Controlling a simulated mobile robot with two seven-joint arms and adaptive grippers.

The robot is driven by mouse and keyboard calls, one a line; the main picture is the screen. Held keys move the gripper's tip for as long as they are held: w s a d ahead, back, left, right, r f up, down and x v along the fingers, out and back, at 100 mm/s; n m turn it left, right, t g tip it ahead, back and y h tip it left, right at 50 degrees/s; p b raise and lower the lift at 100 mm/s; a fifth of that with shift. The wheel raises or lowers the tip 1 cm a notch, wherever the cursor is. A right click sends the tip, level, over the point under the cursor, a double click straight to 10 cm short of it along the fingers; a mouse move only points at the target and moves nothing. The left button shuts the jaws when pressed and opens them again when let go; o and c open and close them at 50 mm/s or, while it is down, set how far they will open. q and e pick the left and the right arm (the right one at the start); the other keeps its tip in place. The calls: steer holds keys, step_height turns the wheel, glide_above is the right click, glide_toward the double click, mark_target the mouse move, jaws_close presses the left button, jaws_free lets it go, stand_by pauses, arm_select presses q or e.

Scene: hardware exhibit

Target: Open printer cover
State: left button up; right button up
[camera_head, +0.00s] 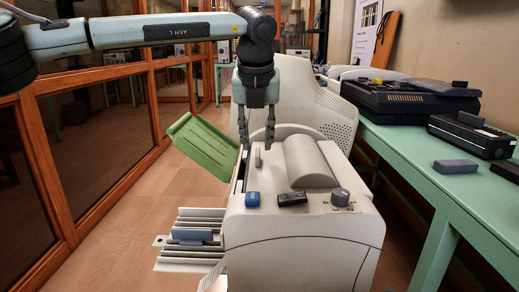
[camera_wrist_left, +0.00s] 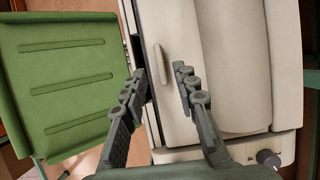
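The printer (camera_head: 303,225) is a big beige machine in the lower middle of the head view, with a rounded hump on top. A small upright handle (camera_head: 257,157) stands on its top left part. In the left wrist view the handle (camera_wrist_left: 162,63) lies on a pale panel of the printer (camera_wrist_left: 225,60), between the lines of my fingers and beyond their tips. My left gripper (camera_head: 256,138) points down over this part. Its fingers are spread and hold nothing; the left wrist view shows the gap (camera_wrist_left: 160,74). Contact with the handle cannot be told. My right gripper is out of view.
A green tray (camera_head: 205,143) juts from the printer's left side. Blue (camera_head: 253,199) and black (camera_head: 292,198) pieces and a knob (camera_head: 340,196) sit at its front. A green table (camera_head: 430,165) with dark machines stands right. Glazed wood panels line the left; floor is free there.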

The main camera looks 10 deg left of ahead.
mark_target(258, 152)
arm_select(q)
steer(key=shift+x, duration=1.8)
steer(key=shift+w, duration=0.1)
jaws_close()
